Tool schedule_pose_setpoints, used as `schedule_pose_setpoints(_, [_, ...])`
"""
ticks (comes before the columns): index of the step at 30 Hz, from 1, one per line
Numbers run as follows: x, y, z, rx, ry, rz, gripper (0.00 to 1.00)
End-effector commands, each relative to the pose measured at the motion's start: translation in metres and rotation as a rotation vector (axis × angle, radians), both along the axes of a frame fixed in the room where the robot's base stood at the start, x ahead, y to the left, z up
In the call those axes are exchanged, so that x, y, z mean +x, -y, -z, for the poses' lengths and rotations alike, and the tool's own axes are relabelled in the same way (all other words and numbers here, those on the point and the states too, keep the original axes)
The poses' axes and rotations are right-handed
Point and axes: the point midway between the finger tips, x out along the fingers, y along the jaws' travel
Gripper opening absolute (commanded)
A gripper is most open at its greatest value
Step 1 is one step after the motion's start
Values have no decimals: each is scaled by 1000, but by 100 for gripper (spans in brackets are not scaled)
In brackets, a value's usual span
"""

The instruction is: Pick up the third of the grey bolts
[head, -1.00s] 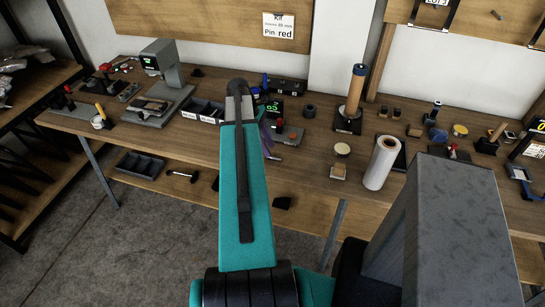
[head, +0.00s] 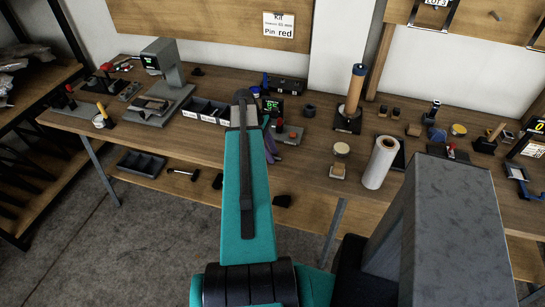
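I cannot make out any grey bolts in the head view. A dark compartment bin (head: 207,110) with small white labels stands on the workbench, left of my arm; its contents are too small to tell. My teal arm link reaches up the middle of the picture, over the bench, and covers the right end of the bin. My gripper does not show; it is hidden behind the arm link or beyond it. Whether it is open or shut cannot be seen.
The wooden workbench (head: 330,190) carries a grey press (head: 166,75) at left, a device with a green display (head: 272,106), a purple item (head: 270,143) beside my arm, a copper-coloured cylinder (head: 354,90) and a white roll (head: 380,162). A divided tray (head: 142,163) sits on the lower shelf.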

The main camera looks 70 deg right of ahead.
Motion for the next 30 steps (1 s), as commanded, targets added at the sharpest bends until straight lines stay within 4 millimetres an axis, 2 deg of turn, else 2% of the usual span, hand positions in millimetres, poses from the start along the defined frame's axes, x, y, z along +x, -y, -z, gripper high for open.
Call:
schedule_pose_setpoints(3, [0,0,0,0,0,0,31])
schedule_pose_setpoints(4, [0,0,0,0,0,0,28])
schedule_pose_setpoints(9, [0,0,0,0,0,0,0])
schedule_pose_setpoints(22, [0,0,-2,0,0,0,0])
schedule_pose_setpoints(30, [2,-1,-16,0,0,-3,0])
